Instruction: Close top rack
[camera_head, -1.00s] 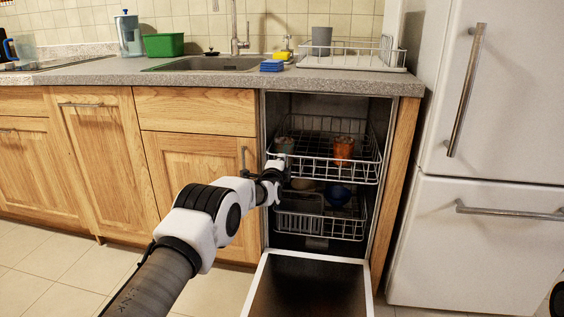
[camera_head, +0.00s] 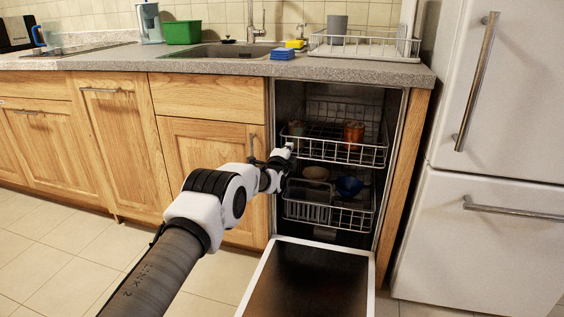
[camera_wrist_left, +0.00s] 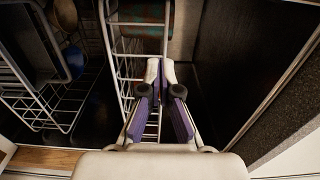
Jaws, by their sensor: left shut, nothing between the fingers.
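The dishwasher's top rack (camera_head: 345,152) is a white wire basket inside the open dishwasher, holding an orange cup (camera_head: 353,132) and a greenish cup (camera_head: 296,128). The rack's front still sits near the dishwasher's opening. My left gripper (camera_head: 287,152) is at the left end of the rack's front edge. In the left wrist view my left gripper (camera_wrist_left: 160,70) is shut and empty, with its fingertips at the rack's wires (camera_wrist_left: 122,75). I cannot tell whether they touch. My right gripper is not in view.
The lower rack (camera_head: 330,214) holds a blue bowl (camera_head: 349,186) and other dishes. The dishwasher door (camera_head: 310,283) lies open below. A white fridge (camera_head: 500,120) stands at the right. The counter (camera_head: 215,64) is above, and wooden cabinets are at the left.

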